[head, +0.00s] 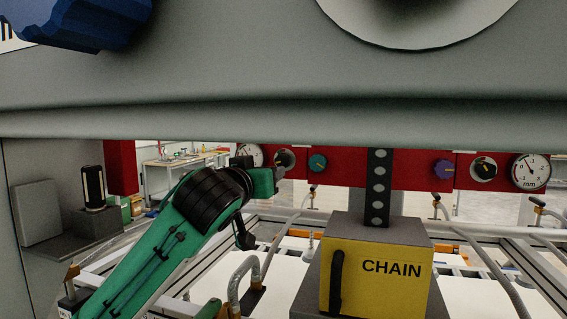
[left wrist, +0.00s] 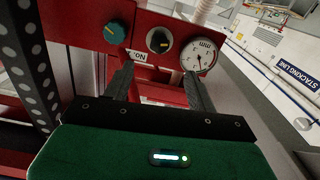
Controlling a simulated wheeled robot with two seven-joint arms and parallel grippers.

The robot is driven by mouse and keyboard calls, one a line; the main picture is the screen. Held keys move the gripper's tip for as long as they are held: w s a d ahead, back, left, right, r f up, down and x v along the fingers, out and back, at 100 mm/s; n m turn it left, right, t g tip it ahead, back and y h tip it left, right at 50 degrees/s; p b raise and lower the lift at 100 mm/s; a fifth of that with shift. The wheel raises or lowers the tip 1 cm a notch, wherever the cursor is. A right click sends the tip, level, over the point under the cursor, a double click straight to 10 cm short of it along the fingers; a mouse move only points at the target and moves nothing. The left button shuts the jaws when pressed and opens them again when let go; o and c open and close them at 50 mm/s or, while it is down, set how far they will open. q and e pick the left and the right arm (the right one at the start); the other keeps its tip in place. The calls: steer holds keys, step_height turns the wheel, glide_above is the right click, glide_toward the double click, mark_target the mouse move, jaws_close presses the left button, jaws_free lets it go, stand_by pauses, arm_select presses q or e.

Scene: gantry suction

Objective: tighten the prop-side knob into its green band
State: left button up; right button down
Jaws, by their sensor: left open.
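A red beam (head: 380,170) carries two sets of knobs and gauges. The left set has a gauge (head: 250,155), a black knob (head: 285,160) with a pale pointer, and a teal knob (head: 317,162). The right set has a purple knob (head: 443,169), a black knob (head: 484,168) and an mm gauge (head: 531,171). My left gripper (head: 275,178) is at the left set. In the left wrist view its fingers (left wrist: 158,84) are apart and empty, below the black knob (left wrist: 159,41) and gauge (left wrist: 198,56). I cannot make out a green band or which knob is prop-side. My right gripper is out of view.
A yellow CHAIN box (head: 378,278) stands at front centre, with a dark perforated post (head: 378,190) behind it. A wide grey beam (head: 280,85) crosses the top. A blue knob-like part (head: 85,22) is at upper left. Metal frame rails and hoses lie below the red beam.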

mark_target(282, 163)
arm_select(q)
steer(key=p+x, duration=0.3)
steer(key=x, duration=0.8)
steer(key=shift+r+p, duration=0.15)
steer(key=shift+p, duration=0.15)
steer(key=shift+x, duration=0.95)
steer(key=shift+c, duration=1)
steer(key=c, duration=0.8)
